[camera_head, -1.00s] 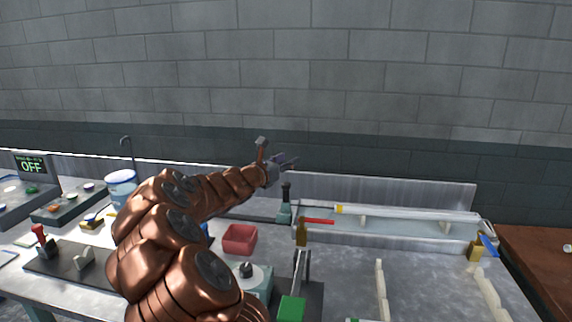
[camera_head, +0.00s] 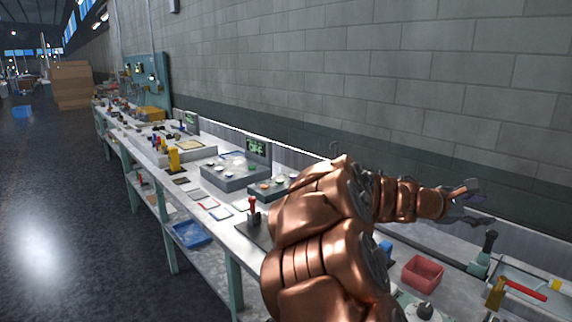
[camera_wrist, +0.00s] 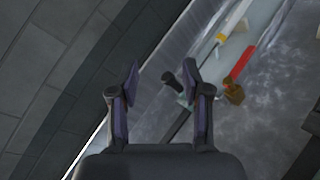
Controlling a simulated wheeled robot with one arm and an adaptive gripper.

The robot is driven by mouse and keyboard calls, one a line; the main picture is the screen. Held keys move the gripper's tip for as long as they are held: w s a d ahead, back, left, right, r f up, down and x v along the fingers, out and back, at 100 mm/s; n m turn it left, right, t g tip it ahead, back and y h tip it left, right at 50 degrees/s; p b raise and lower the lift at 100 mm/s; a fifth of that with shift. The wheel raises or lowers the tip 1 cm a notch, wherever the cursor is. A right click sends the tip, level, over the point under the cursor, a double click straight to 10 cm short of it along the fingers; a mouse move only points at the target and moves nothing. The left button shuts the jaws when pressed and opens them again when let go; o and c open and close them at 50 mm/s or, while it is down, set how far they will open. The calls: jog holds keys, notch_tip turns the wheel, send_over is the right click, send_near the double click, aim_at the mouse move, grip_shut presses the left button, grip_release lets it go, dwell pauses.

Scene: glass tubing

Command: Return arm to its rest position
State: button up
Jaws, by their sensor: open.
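My copper-coloured arm reaches up and to the right in the head view, over the back of the workbench. My gripper (camera_head: 470,203) is at its end, above the bench and in front of the grey block wall. In the wrist view my gripper (camera_wrist: 158,85) has its two dark fingers spread apart. Nothing is held between them. A dark-handled tool with a green base (camera_head: 484,254) stands on the bench below and right of the gripper. Its dark top also shows near the right finger in the wrist view.
A red bin (camera_head: 422,273) sits on the bench below the gripper. A red-handled tool (camera_head: 525,290) lies at right. A control box (camera_head: 235,172) and a lit display (camera_head: 257,149) stand along the bench. Open floor (camera_head: 60,220) lies at left.

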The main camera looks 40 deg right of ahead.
jog(key=w+a+f+m+t+y+p, duration=0.15)
jog(key=a+f+m+y, duration=0.35)
jog(key=a, duration=1)
jog(key=w+a+f+m+t+y, duration=0.1)
jog(key=w+a+f+t+y, duration=0.35)
jog(key=a, duration=1.15)
jog(key=s+a+f+y, duration=0.1)
jog(key=s+a+f, duration=0.1)
jog(key=a, duration=0.5)
jog(key=s+a+f+y+p, duration=0.1)
jog(key=s+a+f+y, duration=0.1)
jog(key=a, duration=0.6)
jog(key=s+a+f+y, duration=0.1)
jog(key=s+a, duration=0.3)
jog(key=a, duration=0.4)
jog(key=shift+f+n+g, duration=0.3)
jog(key=shift+f, duration=0.25)
jog(key=shift+s+y, duration=0.1)
jog(key=shift+y, duration=0.15)
jog(key=shift+c, duration=0.6)
